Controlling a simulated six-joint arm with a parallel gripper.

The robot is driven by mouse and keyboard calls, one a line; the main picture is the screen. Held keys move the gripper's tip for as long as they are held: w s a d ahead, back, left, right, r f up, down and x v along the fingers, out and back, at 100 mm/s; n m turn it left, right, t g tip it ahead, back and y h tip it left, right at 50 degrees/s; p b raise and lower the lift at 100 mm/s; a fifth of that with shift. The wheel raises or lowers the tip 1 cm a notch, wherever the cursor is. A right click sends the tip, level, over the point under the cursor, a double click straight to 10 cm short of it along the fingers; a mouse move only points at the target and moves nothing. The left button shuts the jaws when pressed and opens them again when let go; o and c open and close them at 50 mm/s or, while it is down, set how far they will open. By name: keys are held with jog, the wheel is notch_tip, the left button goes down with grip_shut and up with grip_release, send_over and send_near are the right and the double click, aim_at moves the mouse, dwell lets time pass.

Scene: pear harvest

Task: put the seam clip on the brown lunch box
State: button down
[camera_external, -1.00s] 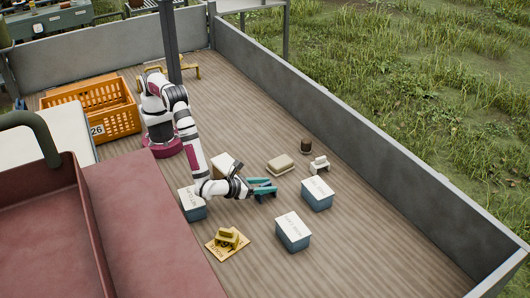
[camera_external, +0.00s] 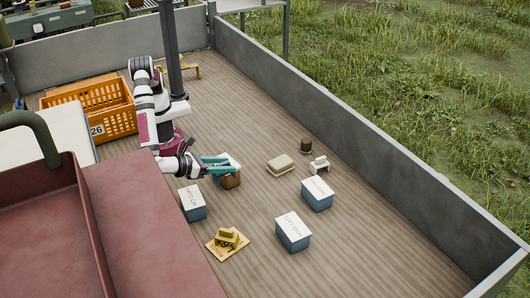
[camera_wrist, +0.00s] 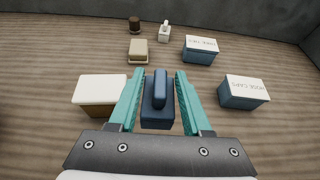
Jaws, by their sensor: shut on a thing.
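My gripper (camera_external: 216,166) has its teal fingers closed on a dark blue block with a rounded ridge on top, which I take as the seam clip (camera_wrist: 158,102). It shows between the fingers in the wrist view and is hard to make out in the external view. The brown lunch box (camera_external: 230,182) has brown sides and a pale lid and stands on the deck. It also shows in the wrist view (camera_wrist: 99,90), left of the fingers. In the external view the fingers overlap its lid's left edge; I cannot tell whether they touch.
Blue boxes with pale labelled lids stand at the left (camera_external: 192,204), front (camera_external: 292,232) and right (camera_external: 317,194). A yellow piece (camera_external: 227,237) lies on a yellow board. A beige block (camera_external: 280,165), a white piece (camera_external: 320,165) and a dark cylinder (camera_external: 306,146) stand farther back.

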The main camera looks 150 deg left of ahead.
jog(key=s+d+r, duration=0.3)
jog(key=s+r, duration=0.1)
jog(key=s, duration=0.2)
jog(key=s+d+r, duration=0.3)
jog(key=s, duration=0.3)
jog(key=x, duration=0.4)
jog(key=f+x, duration=0.1)
jog(key=x, duration=0.3)
jog(key=w+x, duration=0.1)
jog(key=x, duration=0.4)
jog(key=shift+d+f, duration=0.25)
jog(key=shift+d, duration=0.15)
notch_tip(320, 180, down, 3)
jog(key=shift+a+f, duration=0.1)
jog(key=shift+f, duration=0.4)
jog(key=shift+c, duration=1.8)
grip_release()
jog(key=shift+f, duration=0.1)
